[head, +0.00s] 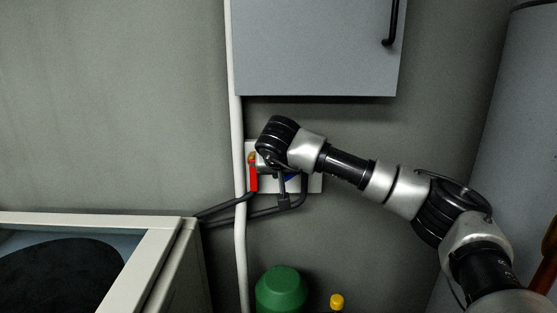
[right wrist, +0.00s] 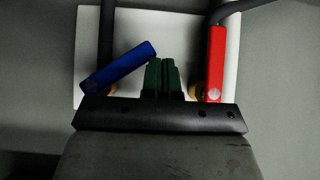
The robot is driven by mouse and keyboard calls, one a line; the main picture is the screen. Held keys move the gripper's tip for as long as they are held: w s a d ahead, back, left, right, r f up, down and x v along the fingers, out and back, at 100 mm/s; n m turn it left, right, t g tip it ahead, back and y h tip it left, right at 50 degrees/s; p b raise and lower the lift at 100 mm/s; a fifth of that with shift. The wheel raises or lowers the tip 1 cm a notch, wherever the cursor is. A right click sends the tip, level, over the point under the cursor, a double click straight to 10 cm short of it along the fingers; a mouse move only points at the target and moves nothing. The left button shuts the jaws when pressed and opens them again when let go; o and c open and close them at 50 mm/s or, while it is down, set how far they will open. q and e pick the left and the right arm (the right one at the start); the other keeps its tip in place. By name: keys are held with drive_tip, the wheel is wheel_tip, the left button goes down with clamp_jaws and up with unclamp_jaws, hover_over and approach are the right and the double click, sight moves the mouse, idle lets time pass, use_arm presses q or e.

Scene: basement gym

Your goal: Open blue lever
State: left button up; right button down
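The blue lever (right wrist: 118,68) is on a white wall plate (right wrist: 190,32), tilted in the right wrist view, with its pivot at lower left and free end at upper right. Only a small bit of the blue lever (head: 291,178) shows in the head view behind my right arm. A red lever (right wrist: 216,62) stands parallel to its pipe; it also shows in the head view (head: 253,177). My right gripper's green fingers (right wrist: 161,76) are together, with nothing seen between them, beside the blue lever's free end. I cannot tell whether they touch it. My left gripper is not in view.
A grey wall cabinet (head: 315,48) hangs above the plate. A white vertical pipe (head: 239,220) runs to its left. A pale open-topped unit (head: 160,262) stands at lower left. A green rounded object (head: 281,288) and a yellow cap (head: 337,301) are below. A grey cylinder (head: 520,110) stands right.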

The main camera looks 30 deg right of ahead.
drive_tip(key=shift+n+g+h, duration=0.4)
drive_tip(key=shift+n+h, duration=0.1)
drive_tip(key=shift+h, duration=0.3)
drive_tip(key=f, duration=0.1)
drive_tip(key=d+f+p, duration=0.1)
drive_tip(key=f, duration=0.1)
drive_tip(key=s+d+f+p, duration=0.1)
drive_tip(key=shift+d+f, duration=0.2)
drive_tip(key=shift+f, duration=0.1)
drive_tip(key=shift+r, duration=0.1)
drive_tip(key=shift+r+p, duration=0.7)
drive_tip(key=shift+p, duration=0.05)
